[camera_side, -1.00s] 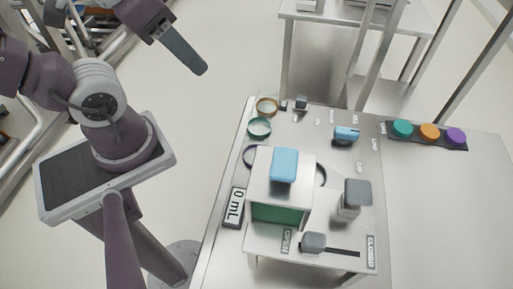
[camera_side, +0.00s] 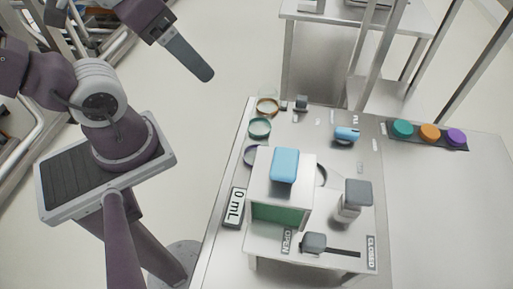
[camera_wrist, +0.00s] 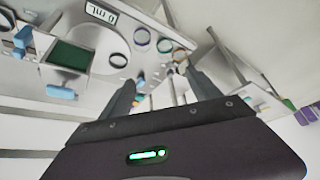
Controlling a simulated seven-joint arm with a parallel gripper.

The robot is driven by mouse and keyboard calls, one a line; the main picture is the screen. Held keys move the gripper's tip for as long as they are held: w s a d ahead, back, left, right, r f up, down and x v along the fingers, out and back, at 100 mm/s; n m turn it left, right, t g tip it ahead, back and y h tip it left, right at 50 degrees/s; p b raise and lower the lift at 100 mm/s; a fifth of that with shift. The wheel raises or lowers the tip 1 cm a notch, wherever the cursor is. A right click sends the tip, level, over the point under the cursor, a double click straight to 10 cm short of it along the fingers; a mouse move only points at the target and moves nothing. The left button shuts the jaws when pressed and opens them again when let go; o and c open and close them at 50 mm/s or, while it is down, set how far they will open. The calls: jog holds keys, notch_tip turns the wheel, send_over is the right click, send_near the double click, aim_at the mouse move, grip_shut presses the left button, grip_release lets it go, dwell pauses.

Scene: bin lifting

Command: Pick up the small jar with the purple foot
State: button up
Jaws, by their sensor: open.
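A small clear jar with a dark purple foot (camera_side: 250,157) stands near the left edge of the table in the side view, partly hidden behind the box with the blue top. It also shows as a dark ring near the top of the wrist view (camera_wrist: 142,44). Its glass is hard to make out. My gripper (camera_side: 208,76) is in the air, up and left of the table, well apart from the jar. In the wrist view its two fingers (camera_wrist: 163,95) are spread, with nothing between them.
A teal-footed jar (camera_side: 259,128) and an orange-footed jar (camera_side: 267,107) stand behind the purple one. The metal box (camera_side: 262,190) with a blue top (camera_side: 285,165) is just right of it. A "0 mL" display (camera_side: 234,207) lies in front. Coloured buttons (camera_side: 430,132) sit at right.

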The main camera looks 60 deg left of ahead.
jog(key=m+g+y, duration=0.2)
jog(key=m+g, duration=0.2)
jog(key=m, duration=0.6)
send_over(257, 140)
jog(key=s+a, duration=0.1)
jog(key=a, duration=0.3)
jog(key=s+d+x, duration=0.1)
jog(key=d+x, duration=0.1)
jog(key=x, duration=0.8)
jog(key=d+f+m, duration=0.1)
jog(key=f+m, duration=0.1)
jog(key=d+f+m+g+h, duration=0.1)
jog(key=d+f+m, duration=0.1)
jog(key=f, duration=0.1)
jog(key=w+d+f+m+h, duration=0.1)
jog(key=d+f+m, duration=0.1)
jog(key=f, duration=0.1)
jog(key=shift+f+g, duration=0.1)
jog(key=shift+g, duration=0.2)
jog(key=f, duration=0.4)
jog(key=a+f, duration=0.1)
jog(key=f, duration=0.2)
jog(key=shift+s, duration=0.2)
jog(key=c, duration=1.5)
jog(key=shift+r, duration=0.15)
